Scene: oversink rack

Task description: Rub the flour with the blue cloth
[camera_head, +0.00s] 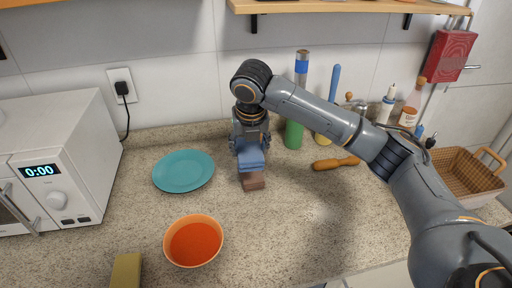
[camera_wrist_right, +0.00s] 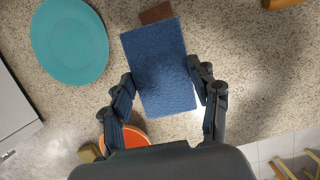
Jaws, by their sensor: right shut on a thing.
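The blue cloth (camera_head: 251,158) is held by my right gripper (camera_head: 249,140), over the counter right of the teal plate. In the right wrist view the blue cloth (camera_wrist_right: 160,68) is a flat rectangle between the two fingers of my right gripper (camera_wrist_right: 163,84), which is shut on it. A brown block-like piece (camera_head: 253,182) shows just past the cloth's end; I cannot tell if they are joined. A faint pale patch on the counter, possibly flour (camera_head: 322,212), lies to the right of the cloth. My left gripper is not in view.
A teal plate (camera_head: 184,171) and an orange bowl (camera_head: 193,241) stand left of the cloth. A microwave (camera_head: 55,165) is far left. A basket (camera_head: 465,174) stands far right.

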